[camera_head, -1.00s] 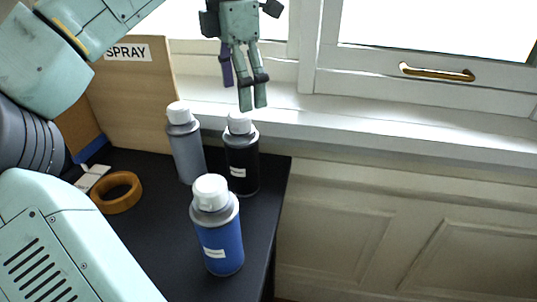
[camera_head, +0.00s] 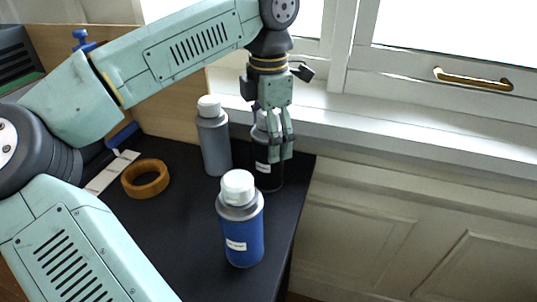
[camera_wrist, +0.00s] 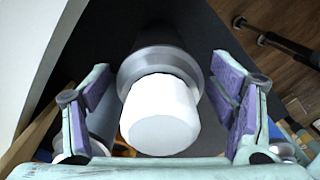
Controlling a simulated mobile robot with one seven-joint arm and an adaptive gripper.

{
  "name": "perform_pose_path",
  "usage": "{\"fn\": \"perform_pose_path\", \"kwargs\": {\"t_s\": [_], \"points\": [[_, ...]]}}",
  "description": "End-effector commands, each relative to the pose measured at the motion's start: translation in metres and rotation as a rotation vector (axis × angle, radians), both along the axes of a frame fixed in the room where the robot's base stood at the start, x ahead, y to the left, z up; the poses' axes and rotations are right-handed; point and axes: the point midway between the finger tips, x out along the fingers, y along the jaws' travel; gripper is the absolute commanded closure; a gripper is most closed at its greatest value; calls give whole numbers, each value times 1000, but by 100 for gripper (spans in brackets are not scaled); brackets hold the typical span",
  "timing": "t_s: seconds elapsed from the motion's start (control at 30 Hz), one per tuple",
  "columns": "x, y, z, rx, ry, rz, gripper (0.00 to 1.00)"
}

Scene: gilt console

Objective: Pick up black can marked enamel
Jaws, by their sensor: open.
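The black can (camera_head: 268,178) stands upright near the right edge of the dark table, with a white cap, a grey shoulder and a small white label too small to read. My gripper (camera_head: 277,150) points down over it and partly hides its upper part. In the wrist view the open purple-padded fingers of my gripper (camera_wrist: 163,85) stand on either side of the can's white cap (camera_wrist: 160,115) and grey shoulder, with gaps visible on both sides. The can is not gripped.
A grey can (camera_head: 214,145) stands close on the left of the black can. A blue can (camera_head: 241,238) stands in front. A roll of orange tape (camera_head: 145,179) lies further left. The window sill (camera_head: 400,138) runs behind, and a wooden board (camera_head: 165,85) stands at the back left.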

Motion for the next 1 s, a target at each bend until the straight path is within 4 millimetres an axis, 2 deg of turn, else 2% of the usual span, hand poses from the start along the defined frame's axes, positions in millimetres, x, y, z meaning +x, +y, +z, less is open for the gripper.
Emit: {"fn": "perform_pose_path", "kwargs": {"t_s": [0.2, 1.0], "points": [[0, 0, -1, 0, -1, 0, 23], [0, 0, -1, 0, -1, -1, 76]]}}
